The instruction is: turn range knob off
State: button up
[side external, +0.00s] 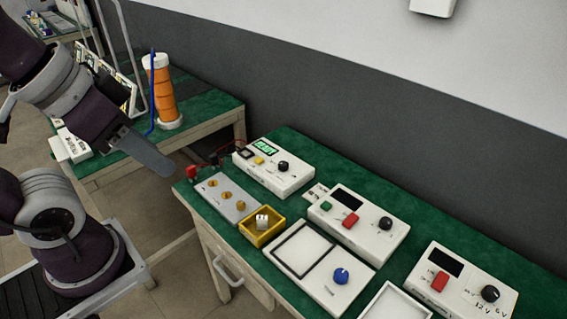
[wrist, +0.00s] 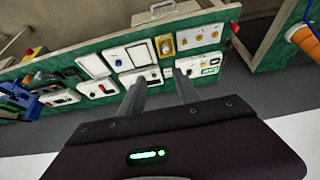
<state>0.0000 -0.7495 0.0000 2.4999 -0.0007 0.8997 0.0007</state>
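A white meter box (side external: 262,178) with a lit green display (side external: 264,148) and a black round knob (side external: 282,166) stands at the back left of the green bench. No readable label tells me that this is the range knob. The meter also shows in the wrist view (wrist: 193,67), beyond the right finger. My gripper (side external: 158,160) hangs left of the bench, well apart from the meter and its knob. In the wrist view my gripper (wrist: 158,88) has its two fingers spread with nothing visible between them.
Other boxes carry a black knob (side external: 385,223), another black knob (side external: 490,293) and a blue knob (side external: 341,276). A yellow tray (side external: 262,227) and a grey panel (side external: 222,201) sit near the front edge. An orange-banded cylinder (side external: 163,95) stands on the left bench.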

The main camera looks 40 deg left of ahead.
jog(key=shift+o, duration=0.5)
jog(key=w+d+r+h, duration=0.1)
jog(key=w+d+h, duration=0.1)
jog(key=w, duration=0.9)
jog(key=shift+w+d+r, duration=0.15)
jog(key=shift+w+d, duration=0.25)
jog(key=shift+d, duration=0.4)
jog(key=n+g+y, duration=0.1)
jog(key=n+y, duration=0.2)
send_over(283, 163)
jog(key=s, duration=0.3)
notch_tip(283, 163, down, 25)
jog(key=x, duration=0.4)
jog(key=d+x, duration=0.1)
jog(key=x, duration=0.2)
jog(key=shift+s, duration=0.15)
grip_shut()
